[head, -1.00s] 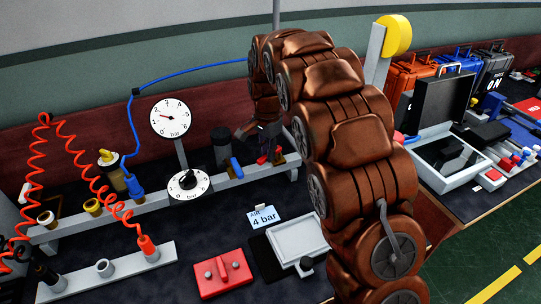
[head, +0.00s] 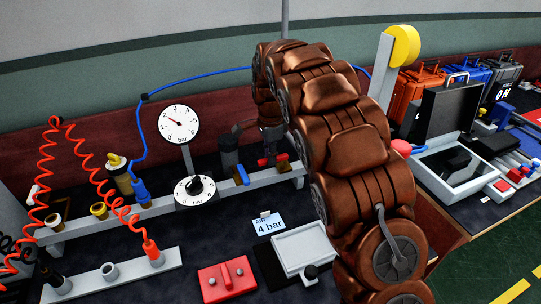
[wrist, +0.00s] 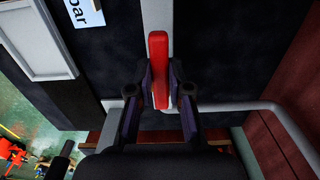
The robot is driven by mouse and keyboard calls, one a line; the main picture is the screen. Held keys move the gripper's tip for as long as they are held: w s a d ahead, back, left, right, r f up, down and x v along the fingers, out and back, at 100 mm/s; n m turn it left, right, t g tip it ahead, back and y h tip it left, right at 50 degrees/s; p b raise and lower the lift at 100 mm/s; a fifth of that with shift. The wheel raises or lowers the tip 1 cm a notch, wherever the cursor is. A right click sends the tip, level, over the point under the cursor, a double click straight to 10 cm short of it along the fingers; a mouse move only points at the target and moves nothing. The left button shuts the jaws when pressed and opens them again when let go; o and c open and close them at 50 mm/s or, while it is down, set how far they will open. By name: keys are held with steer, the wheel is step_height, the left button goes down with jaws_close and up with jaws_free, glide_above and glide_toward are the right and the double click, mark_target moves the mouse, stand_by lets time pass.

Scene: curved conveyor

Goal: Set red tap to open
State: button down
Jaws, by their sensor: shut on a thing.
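The red tap (head: 265,161) sits near the right end of the grey rail in the head view, partly hidden by my gripper (head: 271,150). In the wrist view its red lever (wrist: 159,60) runs lengthwise, roughly in line with the rail. My gripper (wrist: 150,85) is shut on the lever, with one dark finger on each side. The tap's body below the lever is hidden by the lever and fingers.
A blue-handled tap (head: 241,175) is just left on the same grey rail (head: 220,191). A dial gauge (head: 180,123) and a knob (head: 194,189) stand further left. A "4 bar" card (head: 269,224), a grey tray (head: 303,247) and a red block (head: 227,279) lie in front.

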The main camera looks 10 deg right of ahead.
steer(key=shift+r, duration=0.1)
steer(key=c, duration=1.1)
jaws_free()
step_height(320, 180, up, 12)
steer(key=shift+f, duration=0.1)
